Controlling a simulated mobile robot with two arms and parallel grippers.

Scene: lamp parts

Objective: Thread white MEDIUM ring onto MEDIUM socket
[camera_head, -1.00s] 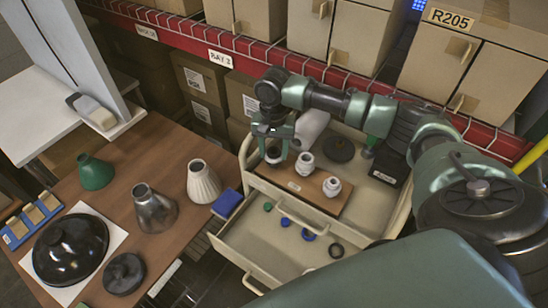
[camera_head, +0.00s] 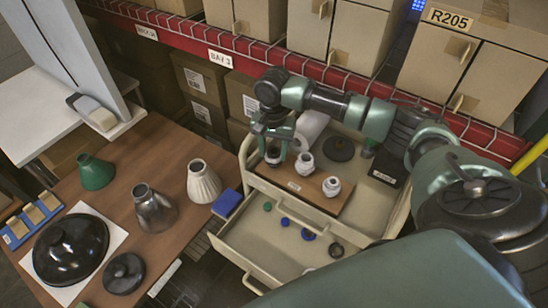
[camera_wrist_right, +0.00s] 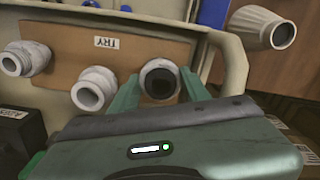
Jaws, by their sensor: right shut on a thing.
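My right gripper (camera_head: 273,150) is over the left end of the brown board, at the leftmost of three positions. The right wrist view shows its two green fingers (camera_wrist_right: 160,92) closed on a white ring (camera_wrist_right: 158,64) with a dark centre. The ring lies at the board, in line with the sockets; whether it sits fully around a socket I cannot tell, as the fingers and palm hide the lower side. Two white sockets, a middle one (camera_head: 305,163) and a right one (camera_head: 332,186), stand bare beside it. My left gripper is not in view.
The board (camera_head: 318,200) rests on a cream cart, above an open drawer (camera_head: 262,245) with small blue, green and black rings. A black disc (camera_head: 339,149) and a white roll (camera_head: 311,127) lie behind. Lamp parts stand on the brown table (camera_head: 150,150) at left.

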